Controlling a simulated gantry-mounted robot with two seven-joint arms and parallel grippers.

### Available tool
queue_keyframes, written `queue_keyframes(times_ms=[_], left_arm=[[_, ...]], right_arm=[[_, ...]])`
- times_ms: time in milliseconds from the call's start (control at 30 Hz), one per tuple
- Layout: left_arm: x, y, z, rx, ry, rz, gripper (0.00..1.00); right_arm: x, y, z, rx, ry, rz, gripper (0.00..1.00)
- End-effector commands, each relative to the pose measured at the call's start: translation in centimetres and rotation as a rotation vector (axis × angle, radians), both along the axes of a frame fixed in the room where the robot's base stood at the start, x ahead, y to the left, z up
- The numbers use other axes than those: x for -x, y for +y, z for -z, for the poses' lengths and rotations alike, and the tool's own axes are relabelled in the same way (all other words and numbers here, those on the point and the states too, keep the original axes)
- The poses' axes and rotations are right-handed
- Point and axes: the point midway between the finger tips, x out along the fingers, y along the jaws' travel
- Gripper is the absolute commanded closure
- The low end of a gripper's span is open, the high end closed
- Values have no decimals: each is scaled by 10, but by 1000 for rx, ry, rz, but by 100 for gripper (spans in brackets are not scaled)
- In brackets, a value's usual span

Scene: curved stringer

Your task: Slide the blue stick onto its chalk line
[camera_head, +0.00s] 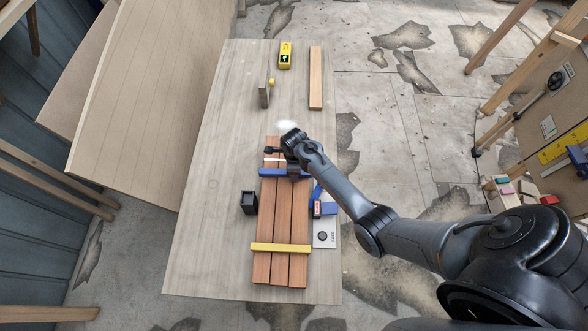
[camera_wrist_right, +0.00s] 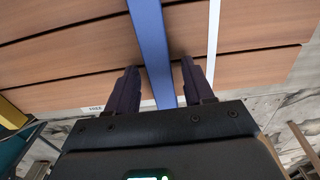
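Brown boards (camera_head: 283,215) lie side by side on the table. The blue stick (camera_head: 268,172) lies across them near their far end. The white chalk line (camera_head: 272,160) is just beyond the stick, apart from it and roughly parallel. In the right wrist view, the blue stick (camera_wrist_right: 152,45) runs between the two fingers of my right gripper (camera_wrist_right: 160,80). A small gap shows on each side of the stick, so the gripper looks open around it. The chalk line (camera_wrist_right: 214,40) is to the right there. My right wrist hides part of the stick in the head view. My left gripper is not in view.
A yellow stick (camera_head: 280,247) crosses the boards' near end. A black holder (camera_head: 249,202) stands left of them, and a grey plate (camera_head: 325,233) with a knob lies right. A yellow device (camera_head: 285,55), an upright block (camera_head: 264,97) and a wooden strip (camera_head: 315,78) occupy the far table.

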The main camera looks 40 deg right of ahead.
Motion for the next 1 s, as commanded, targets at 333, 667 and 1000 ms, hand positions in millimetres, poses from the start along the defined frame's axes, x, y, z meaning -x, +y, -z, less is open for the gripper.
queue_keyframes(times_ms=[333,667,1000], left_arm=[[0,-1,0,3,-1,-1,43],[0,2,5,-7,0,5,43],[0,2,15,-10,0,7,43]], right_arm=[[0,0,0,0,0,0,100],[-7,-7,1,1,-1,3,100],[-20,-21,1,1,-1,9,100]])
